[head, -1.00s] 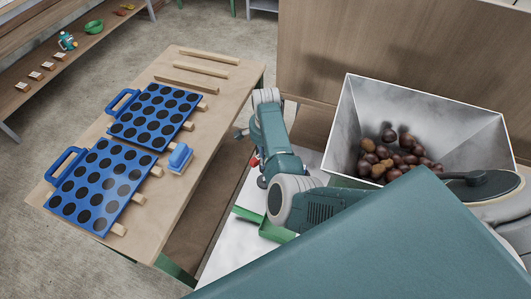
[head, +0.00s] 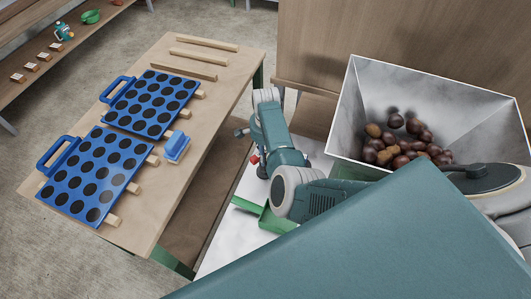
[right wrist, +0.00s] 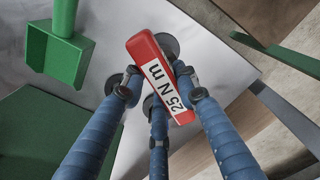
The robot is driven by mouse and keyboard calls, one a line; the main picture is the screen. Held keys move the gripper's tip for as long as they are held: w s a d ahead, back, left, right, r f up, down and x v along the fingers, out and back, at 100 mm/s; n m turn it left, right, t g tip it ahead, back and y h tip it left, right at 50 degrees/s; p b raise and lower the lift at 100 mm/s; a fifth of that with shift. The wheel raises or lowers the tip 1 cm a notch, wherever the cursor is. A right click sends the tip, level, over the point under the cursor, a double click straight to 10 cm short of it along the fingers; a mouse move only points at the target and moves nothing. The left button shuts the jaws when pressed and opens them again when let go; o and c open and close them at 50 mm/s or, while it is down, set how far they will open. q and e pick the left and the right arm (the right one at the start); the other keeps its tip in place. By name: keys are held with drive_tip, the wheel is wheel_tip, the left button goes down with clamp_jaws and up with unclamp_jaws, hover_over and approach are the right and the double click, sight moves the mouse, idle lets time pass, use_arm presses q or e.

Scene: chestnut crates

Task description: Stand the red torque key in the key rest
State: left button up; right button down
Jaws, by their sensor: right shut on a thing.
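The red torque key (right wrist: 160,78) has a white label reading "25 N m" and fills the middle of the right wrist view. My right gripper (right wrist: 158,88) is shut on it, with blue fingers on both sides. In the head view a small red bit of the key (head: 254,160) shows beside my right gripper (head: 252,154), which my own arm largely hides, over the white surface. The key rest is not clearly seen. My left gripper is not in view.
A white-walled crate (head: 345,105) of chestnuts stands at the right. A wooden table (head: 215,95) at the left bears two blue trays with dark round holes (head: 95,175) and a blue block (head: 176,147). A green scoop-like thing (right wrist: 55,55) lies beside my gripper.

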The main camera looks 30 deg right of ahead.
drive_tip(key=shift+w+f, duration=0.1)
idle(0.5)
drive_tip(key=shift+p, duration=0.5)
idle(0.4)
drive_tip(key=shift+f, duration=0.15)
drive_tip(key=shift+f+b, duration=1.05)
drive_tip(key=shift+f, duration=0.2)
drive_tip(key=c, duration=1.3)
unclamp_jaws()
drive_tip(key=shift+o, duration=0.2)
wheel_tip(320, 180, up, 12)
